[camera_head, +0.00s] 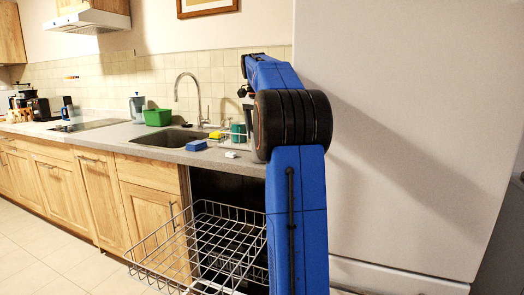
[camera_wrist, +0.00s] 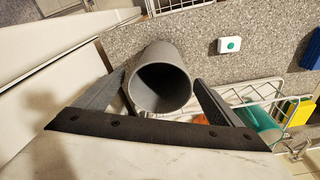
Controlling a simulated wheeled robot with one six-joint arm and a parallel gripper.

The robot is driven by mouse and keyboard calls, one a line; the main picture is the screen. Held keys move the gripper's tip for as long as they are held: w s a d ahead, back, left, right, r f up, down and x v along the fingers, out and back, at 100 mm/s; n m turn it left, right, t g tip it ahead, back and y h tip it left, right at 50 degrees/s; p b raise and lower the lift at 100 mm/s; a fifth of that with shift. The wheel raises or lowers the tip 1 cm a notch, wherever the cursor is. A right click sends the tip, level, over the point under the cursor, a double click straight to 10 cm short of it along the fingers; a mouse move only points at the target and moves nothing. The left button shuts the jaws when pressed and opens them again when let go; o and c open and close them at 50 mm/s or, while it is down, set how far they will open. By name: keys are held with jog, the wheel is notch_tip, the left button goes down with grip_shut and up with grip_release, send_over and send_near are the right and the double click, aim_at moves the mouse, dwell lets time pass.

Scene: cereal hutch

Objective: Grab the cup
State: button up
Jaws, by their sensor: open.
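In the wrist view a grey cup (camera_wrist: 163,80) is on the speckled grey counter (camera_wrist: 215,70), its round open mouth facing the camera. My gripper (camera_wrist: 159,78) is open, with one dark finger on each side of the cup. In the head view this cup is not visible; my blue arm covers that part of the counter.
A wire dish rack (camera_wrist: 240,92) with a teal cup (camera_wrist: 258,121) stands close to the right finger. A small white block (camera_wrist: 229,44), blue sponge (camera_head: 196,145) and yellow sponge (camera_head: 215,134) lie nearby. A pulled-out dishwasher basket (camera_head: 150,252) is below; the fridge (camera_head: 420,130) is right.

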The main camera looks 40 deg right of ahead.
jog(key=shift+d+f, duration=0.2)
jog(key=shift+f, duration=0.7)
jog(key=shift+d+f, duration=0.2)
jog(key=shift+f, duration=0.65)
jog(key=c, duration=1.2)
jog(key=shift+o, duration=0.2)
